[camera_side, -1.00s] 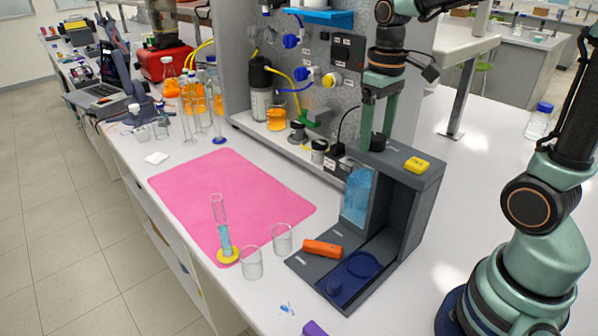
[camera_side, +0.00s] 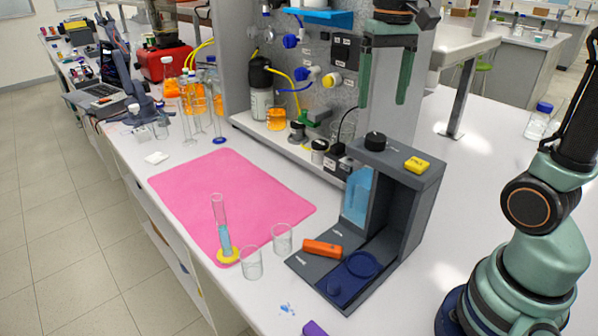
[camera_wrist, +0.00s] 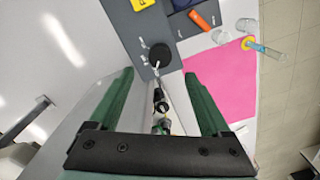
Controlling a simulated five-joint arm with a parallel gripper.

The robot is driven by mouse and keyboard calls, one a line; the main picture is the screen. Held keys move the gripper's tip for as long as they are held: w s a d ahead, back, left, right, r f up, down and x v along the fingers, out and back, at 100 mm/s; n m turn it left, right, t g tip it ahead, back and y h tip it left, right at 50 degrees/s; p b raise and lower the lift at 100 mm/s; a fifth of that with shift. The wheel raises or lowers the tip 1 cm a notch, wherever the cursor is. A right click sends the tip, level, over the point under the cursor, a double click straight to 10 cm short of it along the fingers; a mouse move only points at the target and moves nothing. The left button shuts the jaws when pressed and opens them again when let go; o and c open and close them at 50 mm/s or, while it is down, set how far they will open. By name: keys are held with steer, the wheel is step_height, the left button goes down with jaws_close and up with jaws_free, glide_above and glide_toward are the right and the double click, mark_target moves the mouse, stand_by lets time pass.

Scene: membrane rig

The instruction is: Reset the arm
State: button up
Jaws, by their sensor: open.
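My gripper (camera_side: 382,100) is open and empty, with its two green fingers pointing down above the dark grey stand. In the wrist view my gripper (camera_wrist: 165,80) shows its fingers spread wide, with nothing between the tips that they touch. The grey stand (camera_side: 408,185) has a black knob (camera_side: 375,140) on its top; the fingertips are clear above that knob. The knob also shows in the wrist view (camera_wrist: 159,55), beyond the fingertips.
An orange piece (camera_side: 322,248) and a blue dish (camera_side: 362,264) lie on the stand's base. Two beakers (camera_side: 251,262) and a cylinder with blue liquid (camera_side: 224,238) stand near the pink mat (camera_side: 230,195). The panel rig (camera_side: 300,75) rises behind. The mat's middle is clear.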

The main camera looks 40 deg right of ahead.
steer(key=shift+r, duration=1.85)
steer(key=shift+o, duration=1.4)
steer(key=shift+a, duration=0.1)
steer(key=s+a+f+n, duration=0.1)
steer(key=s+a+n, duration=0.35)
steer(key=a, duration=0.95)
steer(key=s+a+f+n, duration=0.1)
steer(key=s+a, duration=0.6)
steer(key=a, duration=0.6)
step_height(320, 180, down, 10)
steer(key=shift+a, duration=0.1)
